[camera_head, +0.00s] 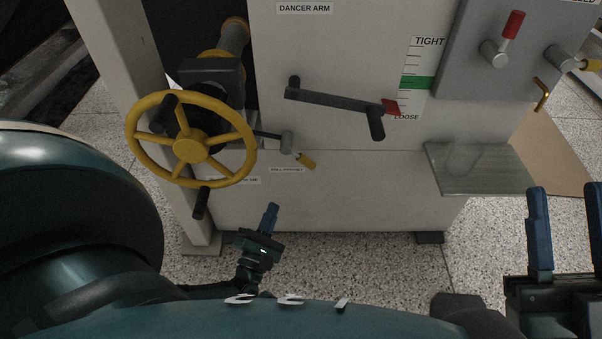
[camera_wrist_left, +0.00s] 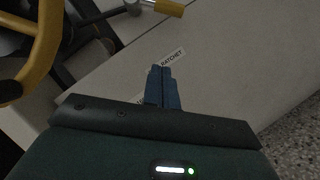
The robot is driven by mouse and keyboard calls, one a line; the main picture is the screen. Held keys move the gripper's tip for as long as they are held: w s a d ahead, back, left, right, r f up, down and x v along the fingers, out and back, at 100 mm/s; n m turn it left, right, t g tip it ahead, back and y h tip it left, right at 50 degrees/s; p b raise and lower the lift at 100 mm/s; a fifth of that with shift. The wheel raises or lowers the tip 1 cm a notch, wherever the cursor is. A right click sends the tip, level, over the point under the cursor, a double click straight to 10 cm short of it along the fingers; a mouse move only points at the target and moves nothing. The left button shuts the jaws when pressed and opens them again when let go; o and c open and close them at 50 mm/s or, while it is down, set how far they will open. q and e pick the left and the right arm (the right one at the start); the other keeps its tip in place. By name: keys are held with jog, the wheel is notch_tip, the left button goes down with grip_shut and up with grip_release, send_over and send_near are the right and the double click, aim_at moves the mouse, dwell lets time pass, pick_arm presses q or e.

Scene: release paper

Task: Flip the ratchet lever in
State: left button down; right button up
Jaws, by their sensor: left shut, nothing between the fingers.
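The ratchet lever, a small lever with a yellow tip (camera_head: 306,160), sits on a grey pivot (camera_head: 288,141) on the machine's front panel, right of the yellow handwheel (camera_head: 193,144). Its tip points down and right. In the left wrist view the yellow end (camera_wrist_left: 168,7) shows at the top, beyond my fingers. My left gripper (camera_head: 272,208) is below the lever and apart from it, its blue fingers shut and empty. In the wrist view the closed fingers (camera_wrist_left: 160,69) overlap a label reading RATCHET (camera_wrist_left: 173,57). My right gripper (camera_head: 567,187) is open and empty at the far right.
A dark crank-like dancer arm (camera_head: 335,101) with a red pointer stands out above right of the lever. A metal shelf (camera_head: 480,168) juts from the right side. A pale post (camera_head: 125,85) stands left of the handwheel. Speckled floor (camera_head: 340,265) is open below the panel.

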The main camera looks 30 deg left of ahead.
aim_at(300, 153)
pick_arm(q)
jog(key=shift+s, duration=0.1)
pick_arm(e)
jog(key=shift+s+r, duration=0.1)
jog(key=shift+s, duration=0.05)
pick_arm(q)
jog(key=w+r+b, duration=0.1)
jog(key=w+r, duration=0.4)
jog(key=w, duration=0.5)
jog(key=shift+d+r+b, duration=0.3)
jog(key=shift+r, duration=0.1)
pick_arm(e)
jog(key=shift+s+d+r+n+y, duration=0.1)
jog(key=shift+s+r+n+y, duration=0.05)
jog(key=shift+r+n+y, duration=0.45)
jog(key=shift+s+r+n+y, duration=0.15)
jog(key=shift+r+n+y, duration=0.25)
jog(key=shift+n+y, duration=0.4)
